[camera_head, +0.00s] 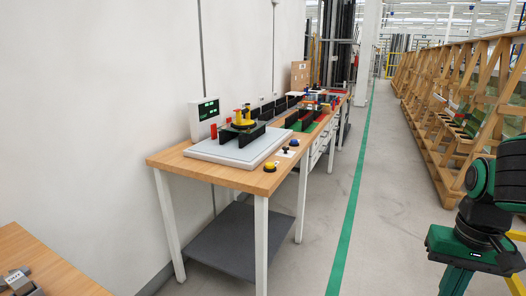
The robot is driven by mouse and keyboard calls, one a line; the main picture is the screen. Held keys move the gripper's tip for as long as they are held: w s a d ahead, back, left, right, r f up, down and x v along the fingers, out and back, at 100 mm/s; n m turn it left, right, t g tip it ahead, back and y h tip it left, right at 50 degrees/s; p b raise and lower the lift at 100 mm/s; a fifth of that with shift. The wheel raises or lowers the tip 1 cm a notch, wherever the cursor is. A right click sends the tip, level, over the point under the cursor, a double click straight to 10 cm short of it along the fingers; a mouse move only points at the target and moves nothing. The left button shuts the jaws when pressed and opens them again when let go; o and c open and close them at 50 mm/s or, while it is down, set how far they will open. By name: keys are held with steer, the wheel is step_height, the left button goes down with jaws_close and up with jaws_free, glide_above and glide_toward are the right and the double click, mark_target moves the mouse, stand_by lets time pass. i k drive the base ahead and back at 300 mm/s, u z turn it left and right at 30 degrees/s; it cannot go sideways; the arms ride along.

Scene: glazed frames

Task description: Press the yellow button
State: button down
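A small yellow button (270,166) with a dark base sits on the near right corner of the wooden workbench (173,160), just in front of the white board. It is small and its state cannot be told. Part of my arm shows at the right edge, across the aisle from the bench and well apart from the button.
The white board (208,151) carries a yellow and black fixture (243,118). A display (205,113), a blue button (294,142) and a red block (213,131) are nearby. Wooden racks (455,110) line the right. The aisle (330,215) is clear.

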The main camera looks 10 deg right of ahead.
mark_target(270, 165)
steer(key=u, duration=0.05)
steer(key=i, duration=1.7)
steer(key=u, duration=0.05)
